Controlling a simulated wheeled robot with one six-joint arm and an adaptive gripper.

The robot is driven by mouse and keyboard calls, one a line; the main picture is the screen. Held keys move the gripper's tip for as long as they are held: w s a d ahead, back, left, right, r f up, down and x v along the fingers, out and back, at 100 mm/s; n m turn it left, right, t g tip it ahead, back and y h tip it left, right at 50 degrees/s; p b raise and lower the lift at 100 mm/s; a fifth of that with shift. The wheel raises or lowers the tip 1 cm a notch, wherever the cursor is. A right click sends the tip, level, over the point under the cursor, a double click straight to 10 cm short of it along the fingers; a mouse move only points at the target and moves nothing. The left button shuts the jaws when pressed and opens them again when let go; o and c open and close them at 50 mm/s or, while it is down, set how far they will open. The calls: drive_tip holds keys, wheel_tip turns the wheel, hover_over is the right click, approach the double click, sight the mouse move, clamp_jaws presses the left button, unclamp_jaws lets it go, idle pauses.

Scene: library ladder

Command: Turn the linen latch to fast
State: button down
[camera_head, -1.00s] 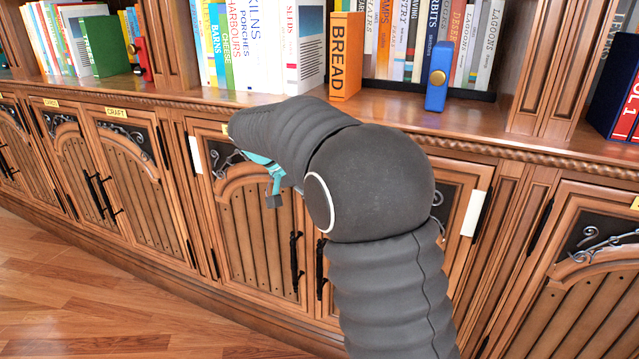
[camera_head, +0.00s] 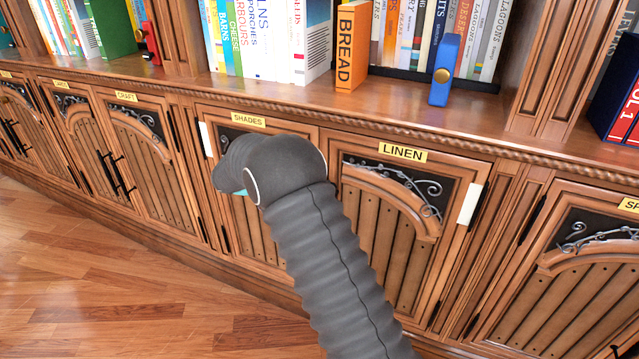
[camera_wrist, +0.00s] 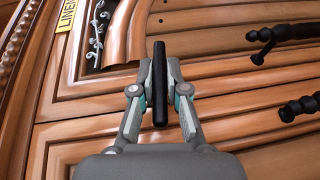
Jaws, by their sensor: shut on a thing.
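The linen latch appears as a dark bar (camera_wrist: 160,84) in the wrist view, running up and down that picture between my fingers. My gripper (camera_wrist: 158,76) is shut on it, with one finger on each side. The bar seems to lie across the seam between two doors; its pivot is hidden. The linen door (camera_head: 400,215) carries a yellow LINEN label (camera_head: 403,153), which also shows at the upper left of the wrist view (camera_wrist: 66,15). In the head view my arm hides the latch and nearly all of my gripper, leaving only a bit of teal.
The shades door (camera_head: 245,215) is left of the linen door. Two black door handles (camera_wrist: 280,36) (camera_wrist: 300,106) lie to the right in the wrist view. A shelf with books and a blue block (camera_head: 443,72) runs above. Wooden floor (camera_head: 150,280) is clear at lower left.

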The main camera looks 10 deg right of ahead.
drive_tip(key=shift+f+n+h, duration=0.15)
drive_tip(key=shift+n+h, duration=0.15)
drive_tip(key=shift+h, duration=0.3)
drive_tip(key=c, duration=1.2)
unclamp_jaws()
drive_tip(key=shift+d+f, duration=0.1)
drive_tip(key=shift+d, duration=0.05)
